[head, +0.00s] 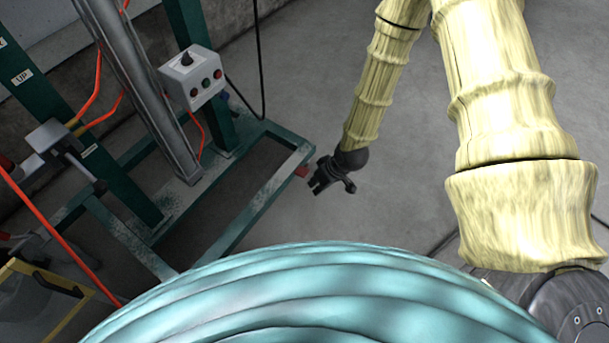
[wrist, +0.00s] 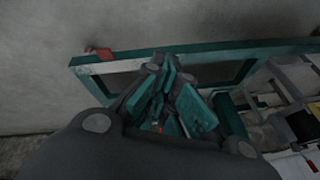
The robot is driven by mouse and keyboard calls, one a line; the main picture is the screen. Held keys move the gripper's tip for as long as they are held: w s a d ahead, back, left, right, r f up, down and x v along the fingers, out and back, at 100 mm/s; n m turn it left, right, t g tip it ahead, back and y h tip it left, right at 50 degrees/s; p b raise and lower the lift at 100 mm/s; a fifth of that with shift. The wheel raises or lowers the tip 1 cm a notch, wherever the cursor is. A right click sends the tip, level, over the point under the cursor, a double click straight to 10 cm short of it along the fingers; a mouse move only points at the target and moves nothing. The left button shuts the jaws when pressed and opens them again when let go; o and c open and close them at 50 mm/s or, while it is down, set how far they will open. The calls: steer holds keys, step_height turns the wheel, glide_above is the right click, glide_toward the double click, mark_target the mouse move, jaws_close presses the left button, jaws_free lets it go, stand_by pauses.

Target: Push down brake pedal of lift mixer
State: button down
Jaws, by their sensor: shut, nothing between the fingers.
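The lift mixer is a dark green steel frame (head: 250,205) on the left of the head view. A small red piece (head: 301,171), which looks like the brake pedal, sits at the near right corner of its base. The red piece also shows in the wrist view (wrist: 98,53), at the frame's left corner. My gripper (head: 317,186) is shut and empty, just right of and close to the red piece in the head view. In the wrist view my gripper (wrist: 166,75) points over the frame, with the red piece to its left. I cannot tell whether they touch.
A grey control box (head: 192,82) with buttons is on the mixer's upright. Orange cables (head: 55,232) hang at the left. A yellow-edged object (head: 45,300) stands at lower left. Bare grey floor (head: 410,200) lies right of the mixer.

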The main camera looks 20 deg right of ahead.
steer(key=w+d+f+n+t+b, duration=0.1)
steer(key=w+d+f+n+b, duration=0.1)
steer(key=w+f+b, duration=0.4)
steer(key=w+d+f+n+t+b, duration=0.1)
steer(key=w+d+f+b, duration=0.3)
steer(key=w+b, duration=0.9)
steer(key=f+n+b, duration=0.1)
steer(key=b, duration=0.2)
steer(key=shift+w+f+t+y, duration=0.3)
steer(key=shift+f+y, duration=0.05)
steer(key=shift+y, duration=0.05)
steer(key=shift+f, duration=0.1)
steer(key=b, duration=0.7)
glide_above(299, 169)
steer(key=s+d, duration=0.1)
steer(key=s, duration=0.1)
step_height(299, 169, down, 10)
steer(key=shift+w+d+r, duration=0.1)
steer(key=shift+d, duration=0.05)
steer(key=shift+s+d+f+b, duration=0.1)
steer(key=shift+f+b, duration=0.25)
steer(key=shift+f, duration=0.25)
steer(key=shift+s+d+f+b, duration=0.1)
steer(key=shift+f+b, duration=0.2)
steer(key=shift+f, duration=0.25)
steer(key=shift+s+p, duration=0.1)
steer(key=shift+p, duration=0.2)
